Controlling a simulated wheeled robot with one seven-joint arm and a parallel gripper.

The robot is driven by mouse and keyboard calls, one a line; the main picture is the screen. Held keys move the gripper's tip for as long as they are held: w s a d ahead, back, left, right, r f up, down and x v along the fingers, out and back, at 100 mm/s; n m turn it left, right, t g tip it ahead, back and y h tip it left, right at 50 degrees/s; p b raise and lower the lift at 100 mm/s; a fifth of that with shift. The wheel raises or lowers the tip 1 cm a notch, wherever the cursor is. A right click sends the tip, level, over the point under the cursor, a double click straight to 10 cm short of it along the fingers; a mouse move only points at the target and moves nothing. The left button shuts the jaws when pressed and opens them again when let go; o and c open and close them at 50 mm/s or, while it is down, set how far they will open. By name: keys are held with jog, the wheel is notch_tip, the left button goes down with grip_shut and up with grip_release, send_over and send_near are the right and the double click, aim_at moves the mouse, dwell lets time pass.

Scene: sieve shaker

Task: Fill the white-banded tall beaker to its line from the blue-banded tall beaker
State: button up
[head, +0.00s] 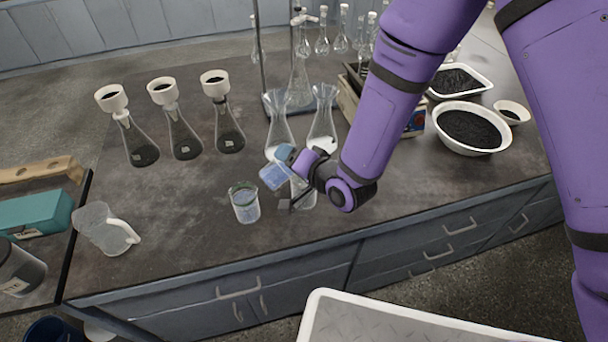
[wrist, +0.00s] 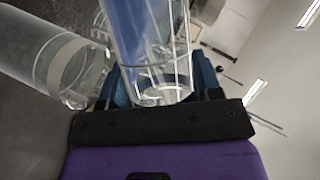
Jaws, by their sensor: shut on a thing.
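My gripper (head: 291,178) is shut on the blue-banded tall beaker (head: 274,177), held tilted above the bench. In the wrist view this clear beaker (wrist: 150,40) lies between the fingers, its blue band facing the camera. The white-banded tall beaker (wrist: 58,58) stands close beside it at the left of the wrist view, apparently clear inside. In the head view, a clear beaker (head: 304,194) partly hidden behind my gripper seems to be this one. Its line and its liquid level cannot be made out. Whether liquid is flowing cannot be told.
A green-rimmed beaker (head: 244,204) stands just left of my gripper. Two clear flasks (head: 321,130) stand close behind it. Several funnel-topped flasks (head: 183,138) stand back left, a clear jug (head: 106,229) front left. A white bowl (head: 470,128) is at right. The front right bench is clear.

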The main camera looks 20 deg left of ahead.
jog(key=shift+f+m, duration=0.25)
jog(key=shift+m, duration=0.15)
dwell(1.1)
jog(key=shift+w+d+r+m+y+p, duration=0.15)
jog(key=shift+r+m+y+p, duration=0.1)
jog(key=shift+m+y+p, duration=0.35)
dwell(2.5)
jog(key=shift+f, duration=0.1)
dwell(0.6)
